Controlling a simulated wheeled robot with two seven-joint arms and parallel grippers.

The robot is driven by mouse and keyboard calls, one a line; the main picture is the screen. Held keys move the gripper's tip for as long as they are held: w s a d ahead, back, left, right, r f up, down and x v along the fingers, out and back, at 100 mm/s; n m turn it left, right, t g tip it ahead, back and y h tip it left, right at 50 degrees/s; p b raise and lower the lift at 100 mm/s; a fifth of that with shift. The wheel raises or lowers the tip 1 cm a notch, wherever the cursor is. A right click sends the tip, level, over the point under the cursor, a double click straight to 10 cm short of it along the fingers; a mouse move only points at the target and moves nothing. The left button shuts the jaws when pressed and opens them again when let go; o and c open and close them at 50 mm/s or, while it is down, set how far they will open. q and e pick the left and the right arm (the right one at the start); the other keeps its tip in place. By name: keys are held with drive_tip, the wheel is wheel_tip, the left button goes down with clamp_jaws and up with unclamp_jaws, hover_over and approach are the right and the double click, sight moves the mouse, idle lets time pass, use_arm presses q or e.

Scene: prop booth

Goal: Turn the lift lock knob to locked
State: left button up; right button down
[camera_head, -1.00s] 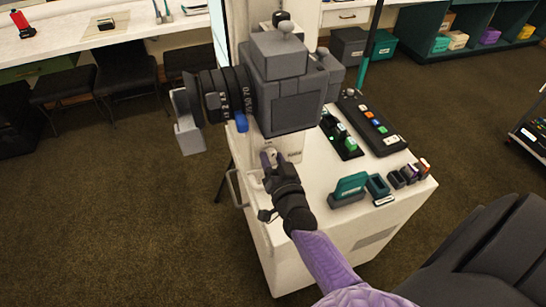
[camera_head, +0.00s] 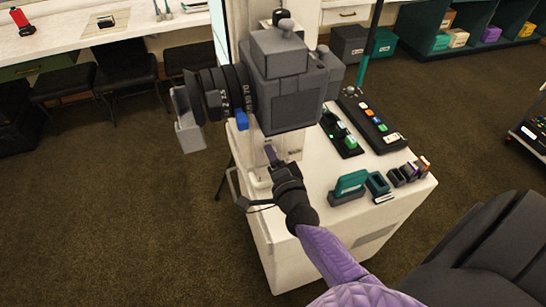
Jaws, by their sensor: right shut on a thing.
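The lift lock knob is not clearly visible; my right gripper covers the spot on the white column below the grey camera (camera_head: 290,85). My right gripper (camera_head: 271,158) comes in from the lower right on its purple arm. Its fingertips meet the column's lower front, and it is shut on a small part there that I take to be the knob, mostly hidden by the fingers. Small labels (camera_head: 294,151) show on the column beside the fingers, too small to read. The knob's turn position cannot be told. My left gripper is not in view.
The camera's lens (camera_head: 225,92) juts left above my gripper. A white cart (camera_head: 300,262) bears a control panel (camera_head: 371,122), a teal block (camera_head: 350,184) and several small items right of the gripper. A handle rail (camera_head: 232,184) runs along the cart's left edge. Dark carpet lies open at left.

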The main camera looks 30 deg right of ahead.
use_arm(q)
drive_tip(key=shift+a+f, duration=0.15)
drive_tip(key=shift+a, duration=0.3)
use_arm(e)
drive_tip(key=shift+m, duration=0.8)
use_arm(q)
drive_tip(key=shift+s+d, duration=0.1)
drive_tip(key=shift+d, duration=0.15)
use_arm(e)
drive_tip(key=shift+c, duration=1.4)
unclamp_jaws()
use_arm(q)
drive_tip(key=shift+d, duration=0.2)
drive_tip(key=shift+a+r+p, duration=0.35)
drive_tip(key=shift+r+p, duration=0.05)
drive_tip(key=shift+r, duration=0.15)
use_arm(e)
drive_tip(key=v, duration=1)
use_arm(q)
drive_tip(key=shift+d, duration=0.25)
use_arm(e)
drive_tip(key=shift+f, duration=0.1)
